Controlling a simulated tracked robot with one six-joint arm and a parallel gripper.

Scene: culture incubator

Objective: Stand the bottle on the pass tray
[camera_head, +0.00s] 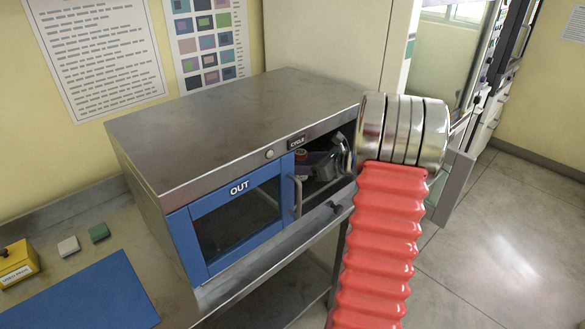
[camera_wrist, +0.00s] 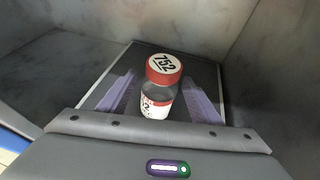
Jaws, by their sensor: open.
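The bottle (camera_wrist: 163,88) has a red cap marked 752 and a red and white label. In the wrist view it stands upright on a dark panel with a pale edge (camera_wrist: 206,72); I cannot tell whether this panel is the pass tray. My gripper (camera_wrist: 160,98) is open, with its purple fingers on either side of the bottle and gaps visible. The bottle's lower part is partly hidden by the gripper body. In the head view my gripper (camera_head: 322,163) is inside the open right compartment, and a bit of the bottle's red cap (camera_head: 301,152) shows.
The steel cabinet (camera_head: 230,120) has a shut blue door marked OUT (camera_head: 237,225) on the left and a CYCLE label above. Grey compartment walls stand close around my gripper. A blue mat (camera_head: 85,298), a yellow box (camera_head: 17,264) and two small blocks lie on the bench.

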